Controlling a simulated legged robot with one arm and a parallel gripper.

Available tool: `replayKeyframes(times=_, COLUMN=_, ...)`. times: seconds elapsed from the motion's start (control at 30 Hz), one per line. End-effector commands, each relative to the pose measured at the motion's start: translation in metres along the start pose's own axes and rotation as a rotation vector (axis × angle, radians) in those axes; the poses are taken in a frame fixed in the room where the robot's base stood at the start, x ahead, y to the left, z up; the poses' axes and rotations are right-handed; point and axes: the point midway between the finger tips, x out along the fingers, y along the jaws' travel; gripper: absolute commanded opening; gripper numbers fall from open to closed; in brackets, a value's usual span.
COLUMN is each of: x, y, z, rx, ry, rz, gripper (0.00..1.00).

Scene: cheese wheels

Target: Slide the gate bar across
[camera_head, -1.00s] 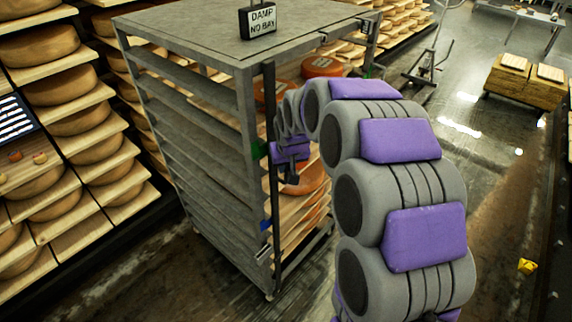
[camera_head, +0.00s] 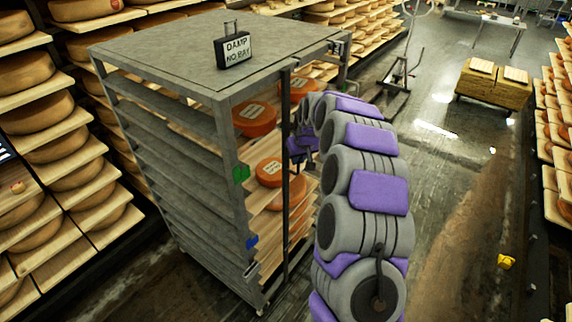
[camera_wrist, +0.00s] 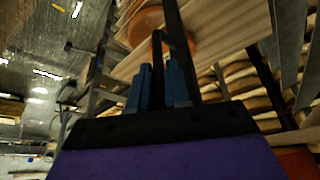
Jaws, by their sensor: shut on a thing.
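The gate bar (camera_head: 286,190) is a thin dark upright bar on the open front of the grey rack (camera_head: 165,50). It stands upright, apart from the rack's left front post (camera_head: 232,175), with orange cheese wheels (camera_head: 254,119) showing in the gap between. My gripper (camera_wrist: 162,90) has its blue fingers closed around a dark bar piece (camera_wrist: 176,35) in the wrist view. In the head view my gripper is at the bar's right side about mid-height, and my arm hides most of it.
A sign (camera_head: 234,48) reading "DAMP NO BAY" stands on the rack top. Cheese shelves (camera_head: 60,195) line the left, and more shelves (camera_head: 556,130) the right. A wooden cart (camera_head: 494,85) is at the back right. The wet aisle floor is open, with a small yellow object (camera_head: 507,261) on it.

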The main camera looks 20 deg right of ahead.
Motion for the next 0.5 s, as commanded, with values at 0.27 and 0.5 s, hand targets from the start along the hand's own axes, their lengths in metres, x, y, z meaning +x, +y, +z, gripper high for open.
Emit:
replayKeyframes(times=0.27, x=0.010, y=0.040, z=-0.024, rx=0.003, ry=0.001, rz=0.002, gripper=0.00)
replayKeyframes(times=0.5, x=0.016, y=0.066, z=-0.041, rx=0.001, ry=0.003, rz=0.004, gripper=0.00)
